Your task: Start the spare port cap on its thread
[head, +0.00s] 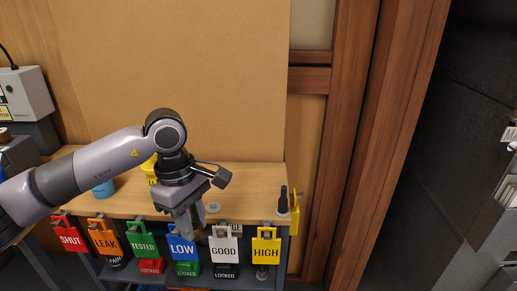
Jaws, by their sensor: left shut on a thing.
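My left gripper (186,228) points down over the front edge of the wooden bench, in front of the blue LOW tag (181,248). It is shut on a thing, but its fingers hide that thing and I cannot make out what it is. A small grey disc (213,207) lies on the bench just right of the gripper; I cannot tell if it is a port cap. No threaded port can be clearly made out. My right gripper is out of view.
Hanging tags line the bench (250,178) front, including SHUT (69,238), LEAK (106,243), TESTED (143,245), GOOD (224,250) and HIGH (266,250). A blue container (104,190) and a dark upright object (283,201) stand on top. The right rear bench top is fairly clear.

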